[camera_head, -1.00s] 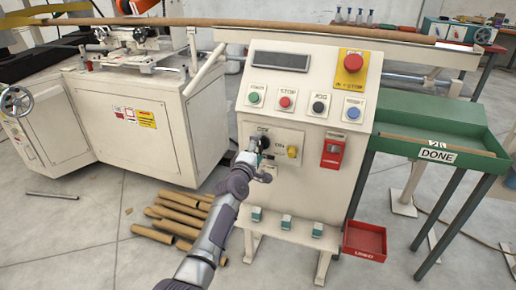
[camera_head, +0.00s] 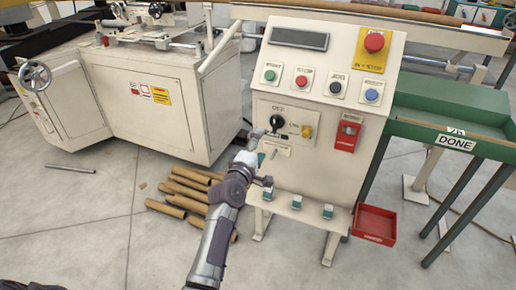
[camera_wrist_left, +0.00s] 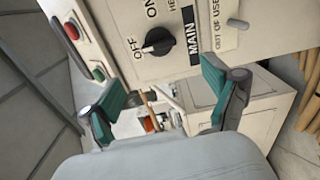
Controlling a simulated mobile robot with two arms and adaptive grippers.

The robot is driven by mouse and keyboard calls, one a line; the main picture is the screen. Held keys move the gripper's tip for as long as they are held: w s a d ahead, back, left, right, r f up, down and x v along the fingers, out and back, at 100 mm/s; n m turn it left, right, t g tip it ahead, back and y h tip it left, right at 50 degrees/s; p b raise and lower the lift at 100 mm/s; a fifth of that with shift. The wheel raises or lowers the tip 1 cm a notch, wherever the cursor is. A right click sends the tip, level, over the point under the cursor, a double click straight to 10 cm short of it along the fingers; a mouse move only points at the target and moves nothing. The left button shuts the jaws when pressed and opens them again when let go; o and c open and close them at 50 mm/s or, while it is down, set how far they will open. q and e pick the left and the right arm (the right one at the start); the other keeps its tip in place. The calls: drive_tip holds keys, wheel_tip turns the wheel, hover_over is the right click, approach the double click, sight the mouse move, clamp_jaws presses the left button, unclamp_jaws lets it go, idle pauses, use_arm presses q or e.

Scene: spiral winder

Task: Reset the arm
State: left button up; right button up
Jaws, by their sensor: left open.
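My left gripper (camera_head: 262,158) is open and empty in front of the control console (camera_head: 300,90), below and left of the black main switch (camera_head: 277,122). In the left wrist view, the two green-padded fingers of the left gripper (camera_wrist_left: 160,97) stand wide apart with nothing between them. The black main switch (camera_wrist_left: 158,42) shows just beyond them, by its OFF, ON and MAIN labels, and is not touched. My left arm (camera_head: 222,215) reaches up from the bottom of the head view. My right gripper is not in view.
A beige winder cabinet (camera_head: 150,105) stands left of the console. Cardboard tubes (camera_head: 180,197) lie on the floor beside my arm. A red bin (camera_head: 374,224) and a green DONE tray (camera_head: 450,115) are at the right.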

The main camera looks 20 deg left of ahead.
use_arm(q)
drive_tip(key=shift+s, duration=0.85)
